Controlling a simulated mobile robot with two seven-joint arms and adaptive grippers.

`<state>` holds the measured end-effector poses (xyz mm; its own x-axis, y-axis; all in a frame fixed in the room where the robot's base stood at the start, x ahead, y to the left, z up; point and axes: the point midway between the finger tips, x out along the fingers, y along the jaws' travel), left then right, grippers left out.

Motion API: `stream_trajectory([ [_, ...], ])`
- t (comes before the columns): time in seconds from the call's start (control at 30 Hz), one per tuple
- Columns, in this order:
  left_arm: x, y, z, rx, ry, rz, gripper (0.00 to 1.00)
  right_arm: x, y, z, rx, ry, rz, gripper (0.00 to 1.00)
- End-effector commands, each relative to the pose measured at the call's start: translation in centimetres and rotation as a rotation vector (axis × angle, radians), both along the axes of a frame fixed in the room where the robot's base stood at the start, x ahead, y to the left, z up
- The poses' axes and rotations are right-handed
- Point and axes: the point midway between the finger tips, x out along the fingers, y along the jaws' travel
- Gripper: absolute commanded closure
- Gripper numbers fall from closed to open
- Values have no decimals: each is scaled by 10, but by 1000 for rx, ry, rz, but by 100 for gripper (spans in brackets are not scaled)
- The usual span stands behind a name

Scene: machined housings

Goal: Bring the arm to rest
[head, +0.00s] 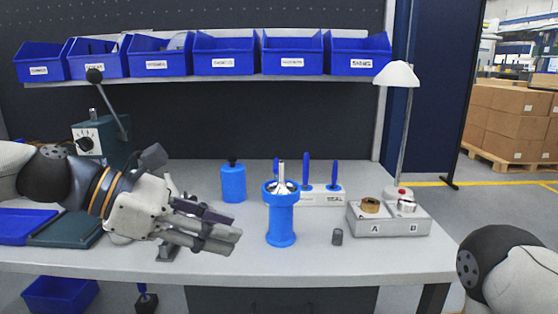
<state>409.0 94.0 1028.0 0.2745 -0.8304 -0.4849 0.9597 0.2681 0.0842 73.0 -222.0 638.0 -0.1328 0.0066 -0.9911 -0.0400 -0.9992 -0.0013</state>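My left arm comes in from the left over the bench, and its gripper (236,236) points right. The gripper is above the bench top, left of the blue housing (281,222). Its fingers overlap in this view, so I cannot tell whether they are open or shut; nothing shows between them. The housing is a blue spool-shaped body standing upright, with a metal ring and pin at its top. The gripper looks apart from it. Of my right arm only a white and black link shows at the lower right; its gripper is out of view.
Blue bins (226,55) line the shelf. The front bench strip is clear.

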Motion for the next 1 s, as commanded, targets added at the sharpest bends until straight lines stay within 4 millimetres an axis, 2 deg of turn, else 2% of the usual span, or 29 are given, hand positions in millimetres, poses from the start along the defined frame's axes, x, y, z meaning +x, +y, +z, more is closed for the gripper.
stream_trajectory([
  [0.03, -3, -4, -34, 63, -7, -21, 68, 1, 0, -1, 0, -2, 0, 60],
  [0.17, -24, -7, -127, 256, -64, -119, 68, 2, 0, -1, 0, -5, 0, 60],
  [0.2, -36, -5, -158, 324, -82, -165, 68, 2, 0, -1, 0, -5, 0, 60],
  [0.27, -61, 0, -206, 430, -114, -257, 68, 2, 0, -1, 0, -4, 0, 60],
  [0.3, -82, 6, -238, 504, -139, -333, 68, 1, 0, -1, 0, -3, 0, 60],
  [0.37, -118, 18, -283, 616, -182, -476, 68, 1, 0, -1, 0, -3, 0, 60],
  [0.4, -146, 29, -310, 684, -213, -588, 68, 1, 0, -1, 0, -2, 0, 60],
  [0.47, -190, 48, -343, 774, -267, -775, 68, 1, 0, -1, 0, -3, 0, 60],
  [0.5, -219, 62, -360, 821, -305, -909, 68, 1, 0, -1, 0, -3, 0, 60],
  [0.6, -280, 95, -383, 889, -402, -1232, 68, 1, 0, 0, 0, -3, 0, 60],
  [0.7, -319, 118, -390, 903, -490, -1480, 68, 2, 0, 0, 0, -4, 0, 60],
  [0.8, -334, 128, -390, 901, -542, -1604, 68, 2, 0, 0, 0, -4, 0, 60],
  [1.0, -335, 130, -390, 903, -553, -1621, 68, 1, 0, 0, 0, -4, 0, 60],
])
